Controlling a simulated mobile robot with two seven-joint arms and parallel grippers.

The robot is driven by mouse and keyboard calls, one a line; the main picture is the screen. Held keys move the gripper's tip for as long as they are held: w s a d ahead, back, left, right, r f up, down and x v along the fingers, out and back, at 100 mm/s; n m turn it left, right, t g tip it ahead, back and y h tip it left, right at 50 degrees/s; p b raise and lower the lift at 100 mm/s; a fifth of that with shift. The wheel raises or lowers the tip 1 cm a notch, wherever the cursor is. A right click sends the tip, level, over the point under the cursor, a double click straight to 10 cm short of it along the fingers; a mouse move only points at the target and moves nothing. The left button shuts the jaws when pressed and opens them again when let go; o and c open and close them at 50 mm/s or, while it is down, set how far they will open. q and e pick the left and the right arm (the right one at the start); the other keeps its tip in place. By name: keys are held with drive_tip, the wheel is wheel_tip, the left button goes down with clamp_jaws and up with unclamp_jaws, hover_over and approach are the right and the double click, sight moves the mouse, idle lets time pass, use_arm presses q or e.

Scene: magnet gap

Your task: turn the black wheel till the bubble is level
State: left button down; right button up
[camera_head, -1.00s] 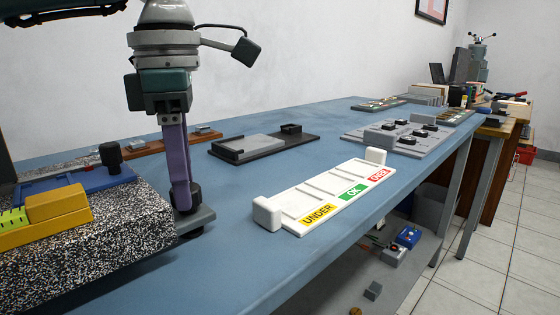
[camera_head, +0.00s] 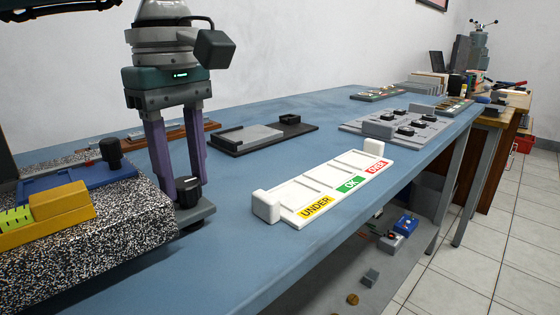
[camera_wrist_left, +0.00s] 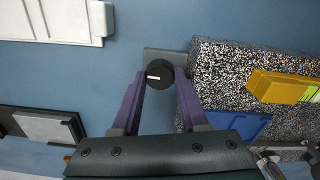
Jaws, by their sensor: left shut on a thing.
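The black wheel (camera_head: 189,191) stands on a grey foot at the right end of a speckled granite block (camera_head: 120,225). It shows from above in the left wrist view (camera_wrist_left: 159,74), with a white mark on its top. My left gripper (camera_head: 183,192) points down with its purple fingers on either side of the wheel, shut on it; its fingertips also show in the left wrist view (camera_wrist_left: 160,78). The yellow level (camera_head: 58,203) lies on the block, with its green vial (camera_head: 15,218) cut by the left edge. I cannot make out the bubble.
A blue fixture with a black knob (camera_head: 109,153) sits on the block behind the level. A white UNDER/OK/OVER tray (camera_head: 300,205) lies to the right. A dark tray (camera_head: 225,145) and a grey panel (camera_head: 365,127) stand farther back. Bare blue table lies between.

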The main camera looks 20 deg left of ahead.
use_arm(q)
drive_tip(key=shift+m, duration=0.7)
drive_tip(key=c, duration=0.5)
unclamp_jaws()
drive_tip(key=shift+o, duration=0.3)
drive_tip(key=shift+w, duration=0.1)
